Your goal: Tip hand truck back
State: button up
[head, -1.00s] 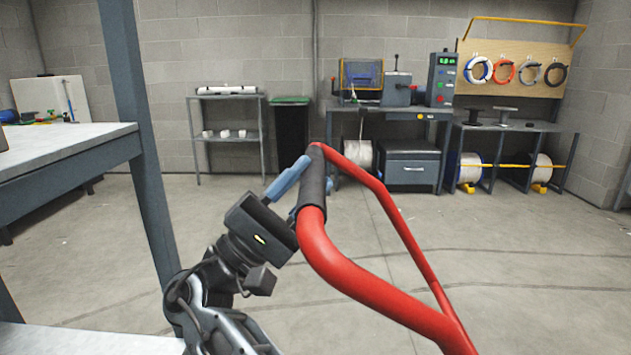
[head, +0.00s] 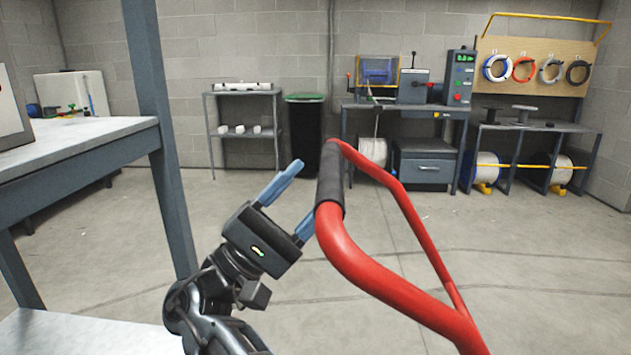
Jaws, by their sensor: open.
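The hand truck's red tubular frame (head: 385,278) rises from the lower right in the head view. Its black grip (head: 331,180) is at the top of the frame, near the middle of the view. The lower part of the hand truck is out of view. My gripper (head: 299,198) is open, with its two blue fingers apart, just left of the black grip. One finger points up beyond the grip's left side and the other is close to the grip's lower end. Nothing shows between the fingers, and I cannot tell whether the near finger touches the grip.
A grey workbench (head: 75,142) with a blue-grey post (head: 160,150) stands close on the left. A shelf (head: 245,135), a dark bin (head: 304,135) and a machine bench (head: 405,110) line the back wall. Cable spools (head: 487,172) sit at the right. The floor between is clear.

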jog(key=shift+v, duration=2.55)
jog(key=shift+f, duration=0.1)
